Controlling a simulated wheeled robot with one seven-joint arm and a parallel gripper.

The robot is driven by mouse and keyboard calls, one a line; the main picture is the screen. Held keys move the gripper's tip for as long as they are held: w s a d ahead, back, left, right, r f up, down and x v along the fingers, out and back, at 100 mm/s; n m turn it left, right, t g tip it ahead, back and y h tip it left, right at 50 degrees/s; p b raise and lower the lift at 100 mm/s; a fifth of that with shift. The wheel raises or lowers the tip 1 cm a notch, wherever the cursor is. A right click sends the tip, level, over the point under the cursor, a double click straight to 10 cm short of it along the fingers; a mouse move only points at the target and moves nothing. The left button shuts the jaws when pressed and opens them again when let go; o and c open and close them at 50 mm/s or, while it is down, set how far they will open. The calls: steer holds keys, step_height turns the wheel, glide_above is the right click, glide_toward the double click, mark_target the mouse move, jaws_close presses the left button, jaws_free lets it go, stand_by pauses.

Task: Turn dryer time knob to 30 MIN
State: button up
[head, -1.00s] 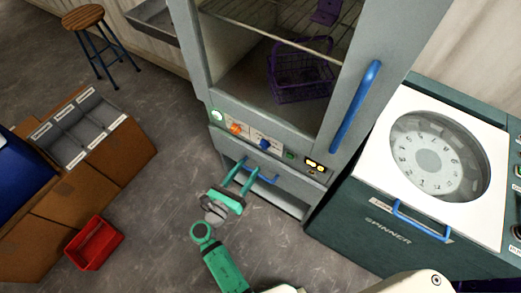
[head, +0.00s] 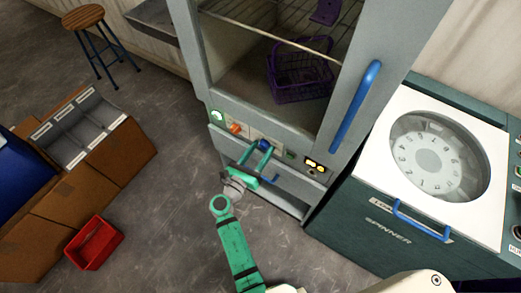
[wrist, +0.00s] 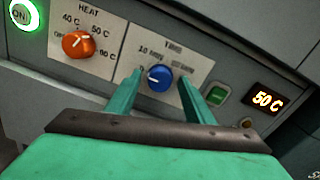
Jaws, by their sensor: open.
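The blue time knob (wrist: 158,79) sits on the dryer's white TIME label plate (wrist: 165,62) in the wrist view. Its white pointer mark faces left, below the 10 MIN print; the right-hand print is too blurred to read surely. My gripper (wrist: 162,86) is open, with one green finger on each side of the knob. I cannot tell whether the fingers touch it. In the head view my gripper (head: 259,146) reaches the dryer panel, and the blue knob (head: 265,144) shows between the fingertips.
The orange heat knob (wrist: 78,44) is left of the time knob. A green button (wrist: 217,94) and a 50 C display (wrist: 267,100) are to the right. A blue drawer handle (head: 277,177) lies below. The spinner (head: 420,200) stands right; a red bin (head: 94,243) is on the floor left.

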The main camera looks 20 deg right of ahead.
steer(key=c, duration=1)
steer(key=shift+c, duration=0.2)
